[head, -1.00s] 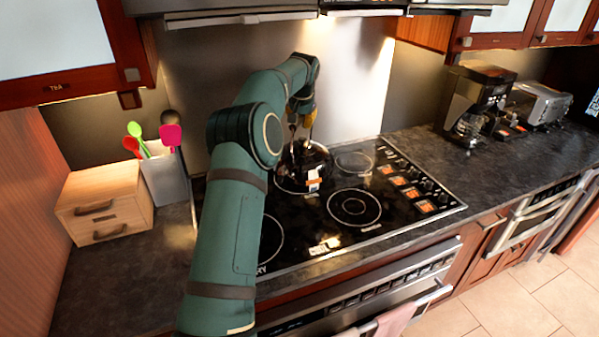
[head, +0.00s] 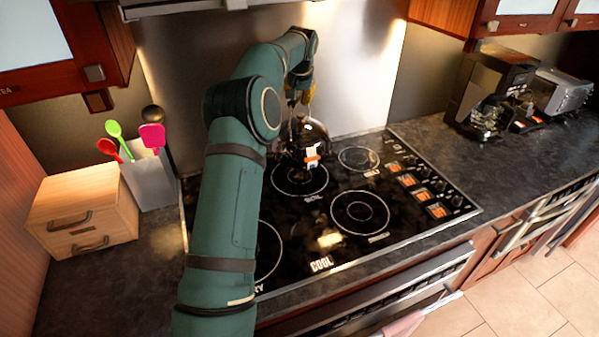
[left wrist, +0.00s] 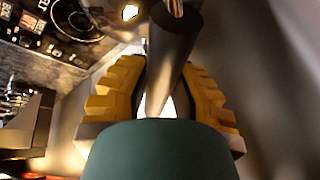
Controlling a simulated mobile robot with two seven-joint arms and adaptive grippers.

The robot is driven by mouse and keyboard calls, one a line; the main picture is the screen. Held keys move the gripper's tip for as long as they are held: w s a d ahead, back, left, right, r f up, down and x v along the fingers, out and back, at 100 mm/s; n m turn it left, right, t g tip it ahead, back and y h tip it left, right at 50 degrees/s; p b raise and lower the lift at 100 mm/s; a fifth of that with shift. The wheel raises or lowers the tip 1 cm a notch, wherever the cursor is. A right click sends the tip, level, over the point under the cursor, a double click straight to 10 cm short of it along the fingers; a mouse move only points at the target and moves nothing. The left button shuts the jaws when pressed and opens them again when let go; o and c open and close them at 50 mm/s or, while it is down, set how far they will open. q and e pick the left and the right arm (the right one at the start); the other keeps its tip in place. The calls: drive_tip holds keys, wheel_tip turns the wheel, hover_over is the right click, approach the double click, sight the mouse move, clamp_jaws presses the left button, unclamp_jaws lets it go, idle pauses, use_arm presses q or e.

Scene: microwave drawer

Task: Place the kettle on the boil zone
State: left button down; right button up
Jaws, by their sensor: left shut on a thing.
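The kettle (head: 303,145) is dark and glossy with an orange and white label. In the head view it hangs a little above the cooktop, over the rear-left burner ring marked as the boil zone (head: 300,181). The ring shows below it, so the two look apart. My left gripper (head: 301,97) is above the kettle, shut on its handle. In the left wrist view, the yellow fingers close on both sides of the dark, rod-like handle (left wrist: 173,45). The kettle's body is mostly hidden there. My right gripper is not in view.
The black cooktop (head: 330,238) has several other marked rings and a row of knobs at its right. A wooden drawer box (head: 82,207) and a utensil holder (head: 150,180) stand left. A coffee maker (head: 492,90) stands back right. A steel backsplash rises behind.

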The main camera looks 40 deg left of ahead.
sight(300, 115)
use_arm(q)
drive_tip(key=shift+w+a+r, duration=0.1)
drive_tip(key=shift+w+r, duration=0.05)
drive_tip(key=shift+r, duration=0.25)
drive_tip(key=shift+p, duration=0.75)
wheel_tip(300, 115, down, 6)
drive_tip(key=shift+r, duration=0.2)
drive_tip(key=shift+f, duration=2.2)
drive_tip(key=shift+b, duration=0.3)
drive_tip(key=c, duration=1.1)
unclamp_jaws()
drive_tip(key=shift+f, duration=0.3)
drive_tip(key=shift+o, duration=0.9)
drive_tip(key=shift+s+r, duration=0.1)
drive_tip(key=shift+s, duration=0.1)
